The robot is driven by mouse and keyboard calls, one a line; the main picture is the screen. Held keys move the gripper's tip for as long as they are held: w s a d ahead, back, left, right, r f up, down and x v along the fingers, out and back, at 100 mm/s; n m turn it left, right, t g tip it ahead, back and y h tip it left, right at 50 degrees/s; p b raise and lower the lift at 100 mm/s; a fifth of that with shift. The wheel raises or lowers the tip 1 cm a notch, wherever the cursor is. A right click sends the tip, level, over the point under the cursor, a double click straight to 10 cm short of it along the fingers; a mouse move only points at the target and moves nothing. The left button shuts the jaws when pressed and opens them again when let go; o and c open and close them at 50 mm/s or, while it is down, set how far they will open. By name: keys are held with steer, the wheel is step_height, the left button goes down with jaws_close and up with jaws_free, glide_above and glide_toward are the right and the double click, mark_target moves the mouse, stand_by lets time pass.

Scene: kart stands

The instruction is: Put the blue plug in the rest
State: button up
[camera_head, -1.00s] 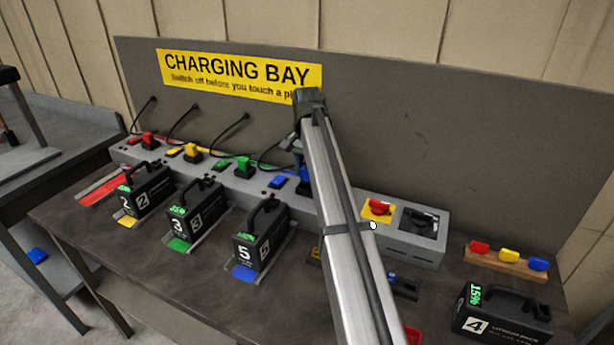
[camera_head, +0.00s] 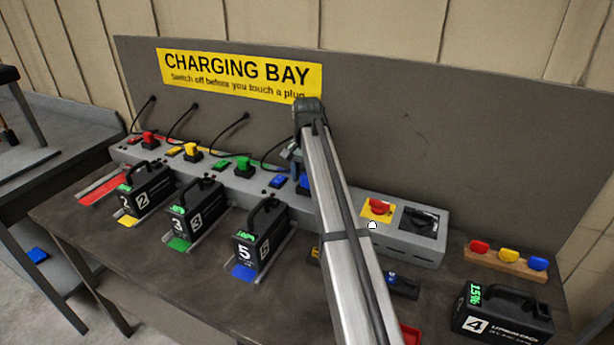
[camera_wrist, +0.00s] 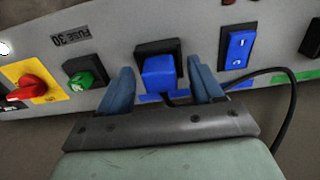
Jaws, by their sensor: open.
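The blue plug (camera_wrist: 160,74) sits in a black socket on the grey power strip (camera_head: 345,200). In the head view only a bit of the plug (camera_head: 304,183) shows beside my arm. My gripper (camera_wrist: 162,86) is open, with one blue finger on each side of the plug. Gaps show between the fingers and the plug. The blue rocker switch (camera_wrist: 238,46) is beside the plug; it also shows in the head view (camera_head: 278,181). I cannot make out which thing is the rest; my arm hides part of the bench.
A red knob on a yellow plate (camera_head: 378,208) and a black panel (camera_head: 423,218) are at the strip's right end. Several battery packs stand in front, including pack 5 (camera_head: 260,240). A wooden block (camera_head: 506,262) holds red, yellow and blue pieces. A green button (camera_wrist: 85,80) is near my gripper.

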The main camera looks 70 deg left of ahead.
steer(key=shift+r, duration=0.1)
step_height(320, 180, up, 12)
stand_by(0.6)
stand_by(2.4)
